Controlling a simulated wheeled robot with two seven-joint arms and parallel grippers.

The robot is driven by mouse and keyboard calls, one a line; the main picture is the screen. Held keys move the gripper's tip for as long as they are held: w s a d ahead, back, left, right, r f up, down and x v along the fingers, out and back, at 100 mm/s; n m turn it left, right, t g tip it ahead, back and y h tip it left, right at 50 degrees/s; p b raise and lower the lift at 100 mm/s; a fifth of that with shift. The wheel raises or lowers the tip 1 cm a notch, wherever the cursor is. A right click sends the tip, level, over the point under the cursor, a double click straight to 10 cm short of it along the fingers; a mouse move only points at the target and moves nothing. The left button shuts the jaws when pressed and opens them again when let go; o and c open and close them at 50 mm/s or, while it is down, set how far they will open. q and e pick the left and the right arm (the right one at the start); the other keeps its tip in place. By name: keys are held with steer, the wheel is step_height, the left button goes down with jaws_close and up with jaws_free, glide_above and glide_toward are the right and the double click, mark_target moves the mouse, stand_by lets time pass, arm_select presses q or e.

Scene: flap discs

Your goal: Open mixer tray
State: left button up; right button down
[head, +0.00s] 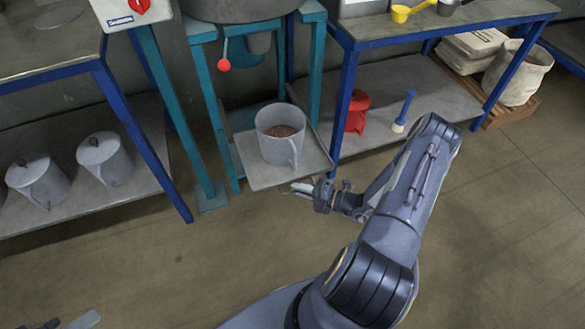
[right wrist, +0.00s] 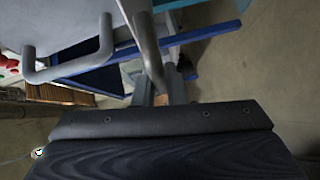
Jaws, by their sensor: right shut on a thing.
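The mixer tray (head: 262,180) is a grey plate that sticks out from the teal mixer frame (head: 208,95). A grey pitcher (head: 268,125) with brownish contents stands upright on it. My right gripper (head: 301,189) is at the tray's front right edge, shut on the tray handle (right wrist: 148,45), a grey bar that runs between the fingers in the right wrist view. The pitcher's handle (right wrist: 72,72) shows at the left of that view. Part of what looks like my left gripper (head: 66,322) is at the bottom left edge of the head view, mostly cut off.
Blue-legged benches stand on both sides of the mixer. Lidded grey pots (head: 104,157) are on the left lower shelf. A red object (head: 356,112) and a blue-handled brush (head: 403,112) are on the right lower shelf. The floor (head: 130,265) in front is clear.

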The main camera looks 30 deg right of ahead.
steer(key=shift+s+a+p, duration=0.1)
steer(key=shift+s+a, duration=0.1)
steer(key=shift+s, duration=0.65)
steer(key=shift+s+a+p, duration=0.15)
steer(key=shift+s+a, duration=0.05)
steer(key=shift+s, duration=0.6)
steer(key=shift+s+a+p, duration=0.1)
steer(key=shift+s+a, duration=0.1)
steer(key=shift+s, duration=0.65)
steer(key=c, duration=1.5)
jaws_free()
steer(key=p+v, duration=0.1)
steer(key=v, duration=0.6)
steer(key=shift+s+d, duration=0.3)
